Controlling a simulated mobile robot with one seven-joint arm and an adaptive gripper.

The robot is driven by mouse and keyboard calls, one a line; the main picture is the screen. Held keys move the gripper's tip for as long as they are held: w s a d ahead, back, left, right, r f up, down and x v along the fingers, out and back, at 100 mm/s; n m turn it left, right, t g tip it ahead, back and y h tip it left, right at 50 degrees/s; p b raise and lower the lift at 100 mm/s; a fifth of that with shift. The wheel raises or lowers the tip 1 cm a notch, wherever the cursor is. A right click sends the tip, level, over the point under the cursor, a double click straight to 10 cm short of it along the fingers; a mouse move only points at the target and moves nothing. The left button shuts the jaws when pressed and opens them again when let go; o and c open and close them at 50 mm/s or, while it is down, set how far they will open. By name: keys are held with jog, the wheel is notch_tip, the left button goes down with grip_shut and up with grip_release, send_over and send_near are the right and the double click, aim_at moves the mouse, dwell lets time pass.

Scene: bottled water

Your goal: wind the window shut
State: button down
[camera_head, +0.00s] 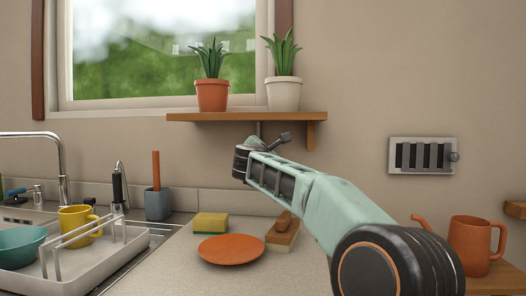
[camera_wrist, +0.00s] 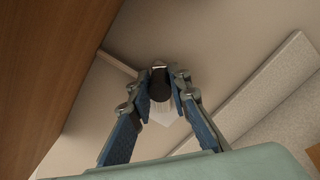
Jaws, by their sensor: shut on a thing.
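The window (camera_head: 150,75) is at the upper left in the head view, with a pale frame and blurred greenery behind the glass. A slanted edge crosses its upper part; I cannot tell how far it stands open. My gripper (camera_wrist: 164,88) is shut on a dark, rounded winder knob (camera_wrist: 159,84), seen end-on between the two blue-padded fingers in the wrist view. In the head view my arm reaches beneath the plant shelf, and hides the fingers and the grip.
The wooden shelf (camera_head: 190,117) with two potted plants is close above my gripper. Below are an orange plate (camera_head: 230,249), a sponge (camera_head: 211,223), a brush (camera_head: 282,232) and a dish rack (camera_head: 75,275). A terracotta jug (camera_head: 470,245) stands at right.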

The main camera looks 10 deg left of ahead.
jog(key=shift+d+f+m, duration=0.2)
jog(key=shift+f+m, duration=0.35)
jog(key=shift+m, duration=0.75)
jog(key=shift+d+f+m, duration=0.25)
jog(key=shift+f+m, duration=0.35)
jog(key=shift+m, duration=0.7)
jog(key=shift+d+f+m, duration=0.2)
jog(key=shift+f+m, duration=0.35)
jog(key=shift+m, duration=0.75)
jog(key=c, duration=1.8)
grip_release()
jog(key=shift+s, duration=0.1)
